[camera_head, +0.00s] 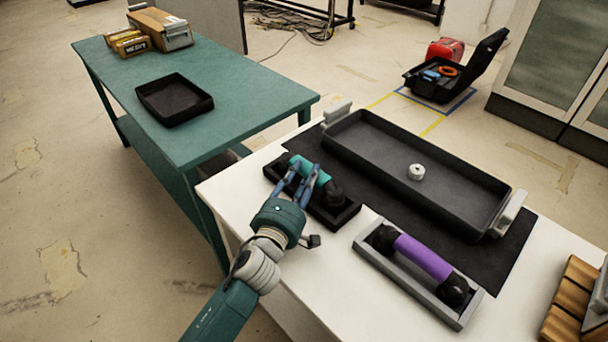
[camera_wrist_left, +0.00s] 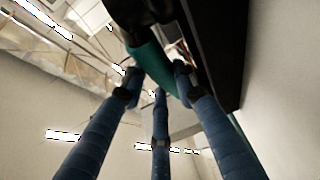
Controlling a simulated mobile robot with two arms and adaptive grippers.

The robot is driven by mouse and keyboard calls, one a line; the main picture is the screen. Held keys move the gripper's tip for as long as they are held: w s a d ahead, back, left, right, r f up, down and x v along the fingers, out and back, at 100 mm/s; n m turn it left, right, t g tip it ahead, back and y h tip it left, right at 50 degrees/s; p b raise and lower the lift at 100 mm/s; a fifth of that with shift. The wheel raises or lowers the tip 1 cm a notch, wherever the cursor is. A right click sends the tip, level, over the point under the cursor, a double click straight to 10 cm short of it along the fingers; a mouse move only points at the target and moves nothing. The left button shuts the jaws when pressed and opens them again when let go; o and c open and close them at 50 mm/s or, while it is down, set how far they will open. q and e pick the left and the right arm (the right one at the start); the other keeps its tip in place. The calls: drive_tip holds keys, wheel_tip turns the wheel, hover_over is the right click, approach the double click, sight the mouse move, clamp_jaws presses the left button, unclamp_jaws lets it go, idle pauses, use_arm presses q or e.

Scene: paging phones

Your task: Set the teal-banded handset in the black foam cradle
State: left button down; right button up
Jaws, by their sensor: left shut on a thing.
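The teal-banded handset (camera_head: 322,177) has black ends and a teal middle. My left gripper (camera_head: 305,180) is shut on its teal band. The black foam cradle (camera_head: 346,216) lies on the white table under the handset. The handset lines up roughly along the cradle; I cannot tell whether it rests in it or hangs just above. In the left wrist view, the blue fingers (camera_wrist_left: 157,85) close around the teal band (camera_wrist_left: 150,62), with one black end at the top. A dark slab stands right of it there. My right gripper is not in view.
A purple-banded handset (camera_head: 423,257) sits in a grey cradle (camera_head: 402,284) to the right. A large black tray (camera_head: 360,145) with a small white round piece (camera_head: 416,172) lies behind on a dark mat (camera_head: 512,250). A green table (camera_head: 235,90) with a black tray stands back left.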

use_arm(q)
drive_tip(key=shift+a+f+b, duration=0.1)
drive_tip(key=shift+f+b, duration=0.35)
drive_tip(key=c, duration=1.6)
unclamp_jaws()
drive_tip(key=shift+f, duration=0.15)
drive_tip(key=shift+s, duration=0.15)
